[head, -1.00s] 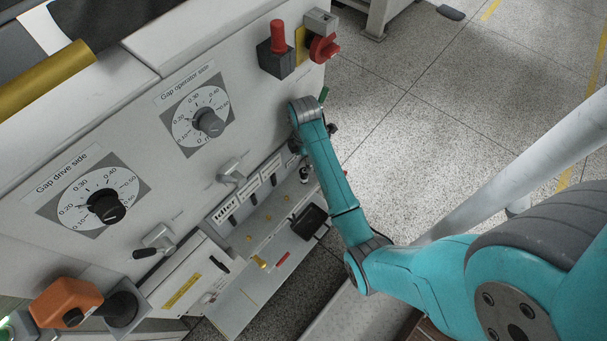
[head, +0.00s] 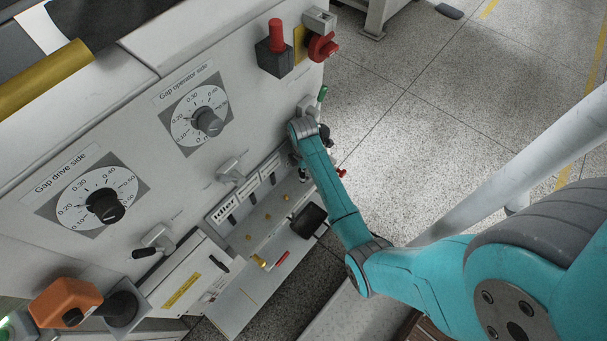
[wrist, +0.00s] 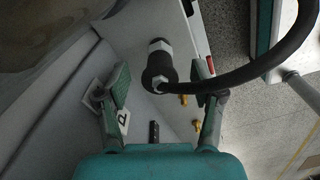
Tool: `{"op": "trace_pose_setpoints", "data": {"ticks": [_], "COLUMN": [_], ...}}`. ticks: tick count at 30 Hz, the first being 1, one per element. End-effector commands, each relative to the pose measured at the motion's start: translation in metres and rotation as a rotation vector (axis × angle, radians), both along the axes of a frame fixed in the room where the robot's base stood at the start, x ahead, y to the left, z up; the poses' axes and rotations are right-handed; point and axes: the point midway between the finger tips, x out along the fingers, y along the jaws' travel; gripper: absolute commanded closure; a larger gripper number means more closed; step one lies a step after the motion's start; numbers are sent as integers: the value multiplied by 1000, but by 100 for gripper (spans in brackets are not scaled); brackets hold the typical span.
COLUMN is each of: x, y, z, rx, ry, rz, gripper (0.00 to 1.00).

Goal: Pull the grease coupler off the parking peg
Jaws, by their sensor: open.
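The grease coupler (wrist: 158,73) shows in the wrist view as a dark cylinder with a silver hex collar. A thick black hose (wrist: 262,72) curves from it to the right. My gripper (wrist: 162,76) is open, its green-padded fingers apart on the left and right of the coupler. I see gaps on both sides, and cannot tell how deep the coupler sits between the fingers. The parking peg is hidden behind the coupler. In the head view I cannot make out the coupler; my teal arm covers much of that area.
The grey machine panel carries a gap operator side dial (head: 209,121) and a gap drive side dial (head: 105,206). A red knob (head: 322,46) and a green-tipped lever (head: 323,93) stand near my arm. Open speckled floor lies right. Small brass fittings (wrist: 184,100) show beyond my gripper.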

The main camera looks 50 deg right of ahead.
Motion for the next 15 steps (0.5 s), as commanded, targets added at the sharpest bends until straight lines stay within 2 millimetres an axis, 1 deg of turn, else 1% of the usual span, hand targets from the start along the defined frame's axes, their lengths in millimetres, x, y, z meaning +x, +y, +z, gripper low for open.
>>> {"op": "trace_pose_setpoints", "data": {"ticks": [2,3,5,6,8,9,10,11,15], "x": [0,0,0,0,0,0,0,0,0], "y": [0,0,0,0,0,0,0,0,0], "z": [0,0,0,0,0,0,0,0,1], "rx": [0,0,0,0,0,0,0,0,0], "ry": [0,0,0,0,0,0,0,0,-1], "rz": [0,0,0,0,0,0,0,0,0], "gripper": [33,38,53,63,78,88,96,100,100]}}
